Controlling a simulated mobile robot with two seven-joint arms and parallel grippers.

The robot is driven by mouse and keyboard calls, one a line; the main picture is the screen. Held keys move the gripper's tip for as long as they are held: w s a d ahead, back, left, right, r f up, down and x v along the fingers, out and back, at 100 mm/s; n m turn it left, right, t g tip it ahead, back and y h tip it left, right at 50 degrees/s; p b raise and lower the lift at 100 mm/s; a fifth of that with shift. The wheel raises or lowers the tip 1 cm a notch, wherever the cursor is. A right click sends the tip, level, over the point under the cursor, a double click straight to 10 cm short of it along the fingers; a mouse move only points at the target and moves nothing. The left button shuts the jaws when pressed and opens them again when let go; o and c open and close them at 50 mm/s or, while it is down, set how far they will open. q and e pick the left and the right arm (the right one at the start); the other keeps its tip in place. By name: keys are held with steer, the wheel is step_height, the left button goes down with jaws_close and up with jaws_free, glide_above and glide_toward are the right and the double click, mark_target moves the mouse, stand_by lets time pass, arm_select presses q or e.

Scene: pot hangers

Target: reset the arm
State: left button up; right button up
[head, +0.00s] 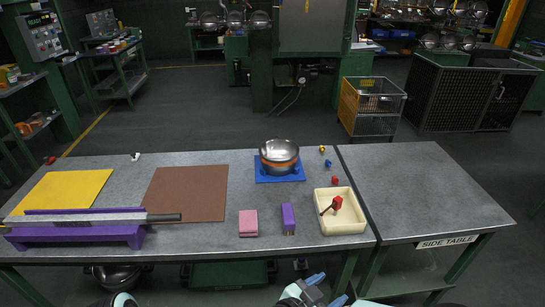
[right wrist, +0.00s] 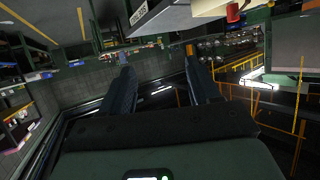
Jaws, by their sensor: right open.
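My right gripper (head: 326,290) is at the bottom edge of the head view, in front of the table's front edge. Its two fingers also show apart in the right wrist view (right wrist: 158,66), with nothing between them. It is open and empty, clear of the objects on the table. A pale, rounded piece of my own body shows at the bottom left of the head view. My left gripper cannot be seen.
The grey table (head: 120,165) holds a metal pot (head: 279,151) on a blue stand, a cream tray (head: 346,228) with a red-headed tool, purple (head: 288,217) and pink (head: 248,222) blocks, and a long bar on a purple rack (head: 75,235). The side table (head: 420,190) is bare.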

steer(key=w+d+f+n+y+p, duration=0.1)
steer(key=w+f+n+y, duration=0.15)
steer(key=f, duration=0.75)
steer(key=w+d+f+n+y, duration=0.1)
steer(key=w+f+n+y, duration=0.2)
steer(key=f, duration=0.7)
steer(key=s+f+g+y+p, duration=0.1)
steer(key=s+f+g+y, duration=0.3)
steer(key=s+f, duration=0.5)
arm_select(q)
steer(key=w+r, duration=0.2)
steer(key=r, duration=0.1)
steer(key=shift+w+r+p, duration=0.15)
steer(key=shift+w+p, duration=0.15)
steer(key=shift+p, duration=0.05)
arm_select(e)
steer(key=s+a+f+g+y, duration=0.1)
steer(key=s+f+g+y, duration=0.1)
steer(key=s, duration=0.6)
steer(key=s+f+n+g+y, duration=0.1)
steer(key=s+f+g+y, duration=0.1)
steer(key=s+f, duration=0.3)
steer(key=s+g, duration=0.1)
steer(key=s, duration=0.1)
steer(key=shift+s+a+g+y, duration=0.3)
steer(key=shift+s+a+y, duration=0.05)
steer(key=shift+s+a, duration=0.05)
